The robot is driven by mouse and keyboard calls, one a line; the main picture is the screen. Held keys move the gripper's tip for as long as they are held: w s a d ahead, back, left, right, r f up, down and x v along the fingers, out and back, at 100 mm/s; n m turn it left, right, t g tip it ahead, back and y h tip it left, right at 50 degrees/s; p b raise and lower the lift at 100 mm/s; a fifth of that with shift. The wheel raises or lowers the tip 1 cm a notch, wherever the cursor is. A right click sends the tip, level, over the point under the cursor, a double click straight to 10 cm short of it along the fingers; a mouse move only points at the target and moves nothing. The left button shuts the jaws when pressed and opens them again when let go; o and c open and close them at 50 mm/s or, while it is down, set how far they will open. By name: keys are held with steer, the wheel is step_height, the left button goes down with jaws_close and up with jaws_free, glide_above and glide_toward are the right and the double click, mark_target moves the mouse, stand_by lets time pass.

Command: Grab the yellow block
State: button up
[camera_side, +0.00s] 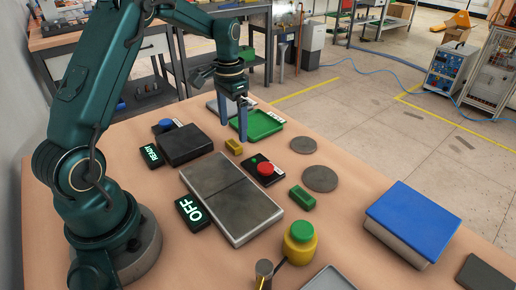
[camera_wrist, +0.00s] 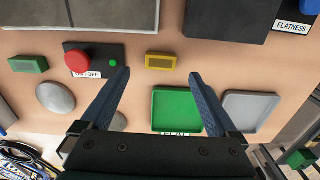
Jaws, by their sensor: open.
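The yellow block (camera_side: 234,146) lies on the wooden table, between the black box and the green tray. In the wrist view the yellow block (camera_wrist: 160,61) shows ahead of the fingertips, between their lines and nearer the left-right middle. My gripper (camera_side: 234,122) is above the green tray, a little beyond the block. In the wrist view my gripper (camera_wrist: 160,73) has its two blue fingers wide apart with nothing between them. The fingers appear apart from the block.
A green tray (camera_wrist: 158,108) and a grey tray (camera_wrist: 267,94) sit close by. A red button box (camera_side: 264,168), green block (camera_side: 300,196), grey discs (camera_side: 320,178), metal plate (camera_side: 214,180) and black box (camera_side: 184,144) surround the yellow block. Bare table separates them.

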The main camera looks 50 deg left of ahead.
mark_target(233, 144)
steer(key=shift+f, duration=2.5)
jaws_close()
